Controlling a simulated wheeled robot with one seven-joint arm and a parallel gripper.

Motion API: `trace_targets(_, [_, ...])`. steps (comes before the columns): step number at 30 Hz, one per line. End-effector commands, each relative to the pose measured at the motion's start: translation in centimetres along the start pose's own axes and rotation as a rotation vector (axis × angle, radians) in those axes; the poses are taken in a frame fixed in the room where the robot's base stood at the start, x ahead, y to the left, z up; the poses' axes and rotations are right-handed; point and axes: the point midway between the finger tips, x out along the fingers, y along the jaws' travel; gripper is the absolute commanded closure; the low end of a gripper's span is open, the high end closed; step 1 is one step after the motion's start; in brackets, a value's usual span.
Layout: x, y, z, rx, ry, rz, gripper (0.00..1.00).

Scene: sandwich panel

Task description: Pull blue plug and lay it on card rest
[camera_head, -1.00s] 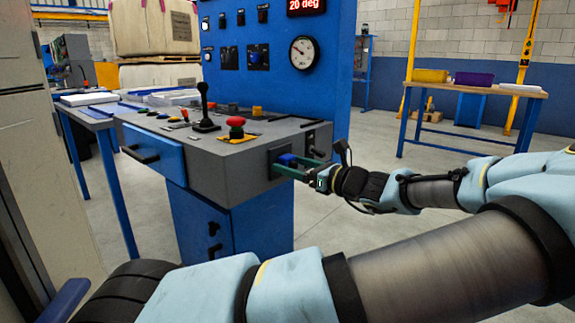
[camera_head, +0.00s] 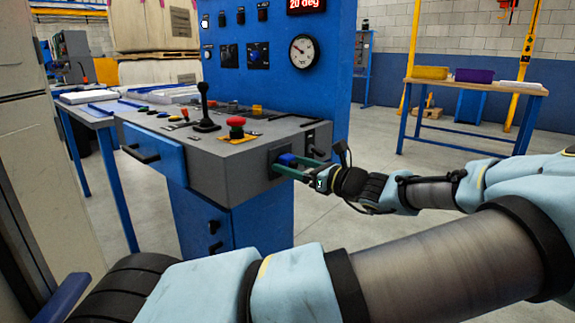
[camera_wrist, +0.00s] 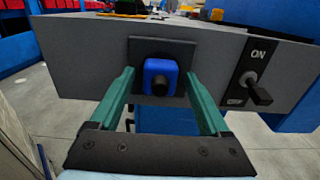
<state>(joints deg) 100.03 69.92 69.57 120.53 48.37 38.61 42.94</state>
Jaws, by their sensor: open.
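The blue plug (camera_wrist: 161,78) sits in a dark square socket plate (camera_wrist: 178,48) on the grey side face of the console. In the head view the blue plug (camera_head: 287,160) shows between my gripper's green fingers. My gripper (camera_wrist: 160,88) is open, with one finger on each side of the plug and a visible gap on both sides in the wrist view. In the head view my gripper (camera_head: 288,167) reaches the console from the right. I cannot make out the card rest in these frames.
An ON toggle switch (camera_wrist: 258,90) juts out right of the socket. The console top (camera_head: 225,138) carries a black lever (camera_head: 204,105) and a red mushroom button (camera_head: 236,122). A table (camera_head: 475,87) with yellow and purple bins stands at the back right. Open floor lies between.

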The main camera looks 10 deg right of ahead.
Motion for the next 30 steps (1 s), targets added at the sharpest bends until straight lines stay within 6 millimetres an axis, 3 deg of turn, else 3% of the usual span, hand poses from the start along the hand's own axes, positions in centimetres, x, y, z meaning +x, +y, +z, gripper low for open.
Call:
trace_targets(26, [0.00,0.01,0.00,0.000,0.000,0.000,0.20])
trace_targets(30, [0.00,0.01,0.00,0.000,0.000,0.000,0.35])
